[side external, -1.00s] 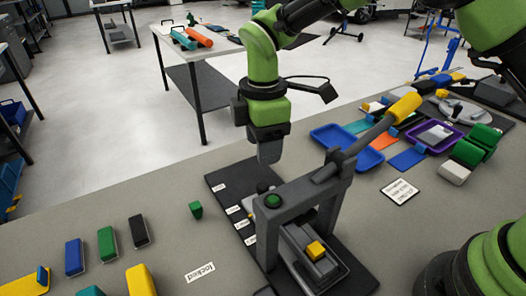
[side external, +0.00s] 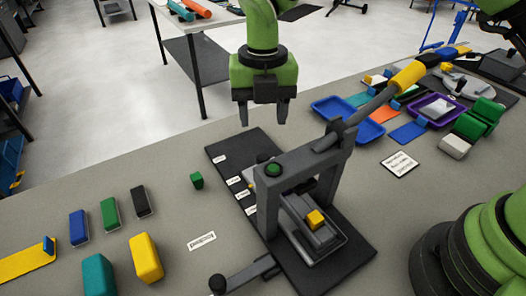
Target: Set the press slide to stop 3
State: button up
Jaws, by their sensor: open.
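My gripper (side external: 265,118) is open and empty, pointing down above the plate's far end, behind the press.
A bar with a black knob (side external: 217,284) sticks out at the front left. A white label (side external: 202,241) and green cube (side external: 197,181) lie left of the press. Coloured blocks (side external: 146,258) stand further left. Blue (side external: 335,108) and purple (side external: 434,108) trays are at right.

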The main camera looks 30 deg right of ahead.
aim_at(263, 157)
notch_tip(263, 157, down, 10)
jog(key=shift+r, duration=0.1)
dwell(0.4)
